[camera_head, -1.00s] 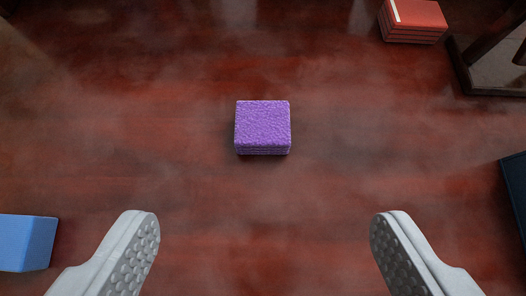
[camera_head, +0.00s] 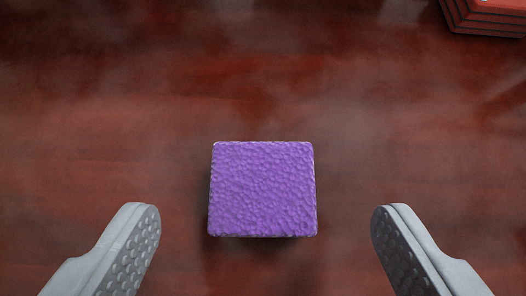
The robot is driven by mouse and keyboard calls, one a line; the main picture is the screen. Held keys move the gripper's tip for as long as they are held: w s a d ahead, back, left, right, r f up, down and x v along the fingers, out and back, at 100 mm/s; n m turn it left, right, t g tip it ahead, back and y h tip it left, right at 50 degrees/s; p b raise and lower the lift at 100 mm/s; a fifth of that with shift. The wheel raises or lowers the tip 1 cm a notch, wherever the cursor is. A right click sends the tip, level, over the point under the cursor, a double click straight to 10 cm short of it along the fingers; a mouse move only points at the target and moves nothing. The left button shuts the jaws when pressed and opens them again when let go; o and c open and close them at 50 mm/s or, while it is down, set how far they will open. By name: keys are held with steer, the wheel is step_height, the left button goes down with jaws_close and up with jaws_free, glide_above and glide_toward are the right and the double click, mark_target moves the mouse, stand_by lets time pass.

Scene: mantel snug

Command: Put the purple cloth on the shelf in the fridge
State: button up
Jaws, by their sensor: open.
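The purple cloth (camera_head: 262,189) is a folded, rough-textured square block lying flat on the dark red wooden surface, in the middle of the view. My gripper (camera_head: 265,238) is open and empty. One grey dimpled finger is at the lower left and the other at the lower right. The cloth lies between and slightly ahead of the fingertips in the picture, with a gap on both sides. The fridge and its shelf are not in view.
A red folded stack (camera_head: 486,16) shows partly at the top right corner. The reddish wooden surface (camera_head: 110,120) around the cloth is clear.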

mark_target(263, 177)
steer(key=shift+x, duration=3.1)
steer(key=shift+s, duration=0.1)
steer(key=c, duration=1.1)
step_height(263, 177, up, 10)
steer(key=shift+r, duration=0.1)
